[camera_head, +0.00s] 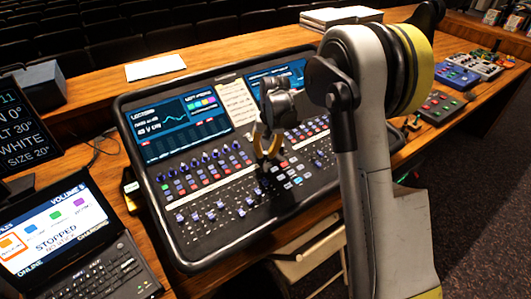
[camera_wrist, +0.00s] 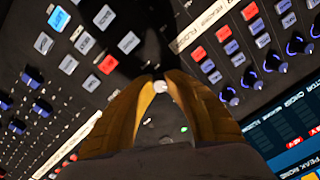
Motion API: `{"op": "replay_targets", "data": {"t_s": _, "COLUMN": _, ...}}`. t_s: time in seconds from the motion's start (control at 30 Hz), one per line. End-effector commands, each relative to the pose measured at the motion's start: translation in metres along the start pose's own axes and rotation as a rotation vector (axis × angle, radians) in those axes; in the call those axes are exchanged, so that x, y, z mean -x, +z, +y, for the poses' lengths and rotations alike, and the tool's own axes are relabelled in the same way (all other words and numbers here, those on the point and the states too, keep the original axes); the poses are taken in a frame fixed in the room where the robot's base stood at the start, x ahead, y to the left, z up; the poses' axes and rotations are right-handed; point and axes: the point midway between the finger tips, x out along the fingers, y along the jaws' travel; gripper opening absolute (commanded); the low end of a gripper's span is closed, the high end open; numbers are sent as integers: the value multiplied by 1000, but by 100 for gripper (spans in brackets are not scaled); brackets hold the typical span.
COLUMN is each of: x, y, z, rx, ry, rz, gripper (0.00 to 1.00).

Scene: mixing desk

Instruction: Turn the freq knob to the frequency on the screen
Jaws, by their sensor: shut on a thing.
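The mixing desk (camera_head: 205,235) stands on a wooden table, with its left screen (camera_head: 168,115) lit and showing a curve, coloured boxes and small text. The frequency figure is too small for me to read. My gripper (camera_head: 266,156) points down at the desk's control area, right of the middle. In the wrist view my gripper (camera_wrist: 160,82) has its two yellow-brown fingers shut on a small pale knob (camera_wrist: 160,87). The fingers hide the knob's sides, and I cannot read its label or see a pointer mark.
Blue-capped knobs (camera_wrist: 274,62) and lit red, white and blue buttons (camera_wrist: 58,18) lie around the fingers. A laptop (camera_head: 70,235) stands left of the desk, with a dark text display (camera_head: 22,130) behind it. Small boxes with controls (camera_head: 440,105) lie at the right.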

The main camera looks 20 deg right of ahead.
Motion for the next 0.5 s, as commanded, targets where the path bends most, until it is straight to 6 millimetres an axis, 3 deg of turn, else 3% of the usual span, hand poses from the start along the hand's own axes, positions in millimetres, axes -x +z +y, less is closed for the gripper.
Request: {"op": "replay_targets", "data": {"t_s": 0.5, "x": 0, "y": 0, "z": 1, "rx": -462, "ry": -9, "rz": 21, "gripper": 0}}
